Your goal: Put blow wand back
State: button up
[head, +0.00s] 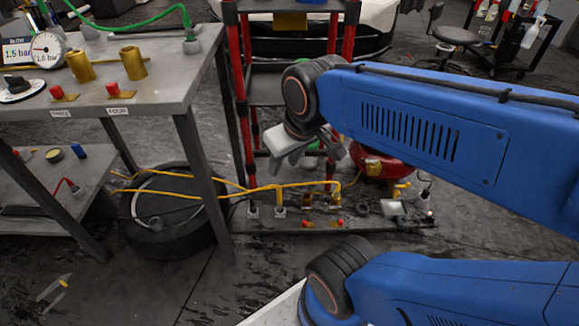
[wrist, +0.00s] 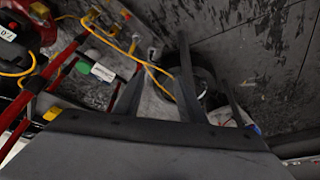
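What looks like the blow wand (head: 190,31) is a thin green piece standing upright in a small grey holder (head: 193,46) at the table's back right corner. A green hose arches from it to the left. My gripper (head: 307,160) is well to the right of the table, pointing down. Its fingers are spread, and I see nothing held in it. The wand is not visible there.
The grey table (head: 150,84) carries brass cups, red knobs and a pressure gauge (head: 47,49). A red-framed rack (head: 238,90) stands behind my gripper. Yellow hoses run over the floor past a black tyre (head: 172,225) under the table.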

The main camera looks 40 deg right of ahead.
jog(key=shift+s+a+r, duration=0.1)
jog(key=shift+s, duration=0.55)
jog(key=shift+s+a+r, duration=0.1)
jog(key=shift+s, duration=0.5)
dwell(0.5)
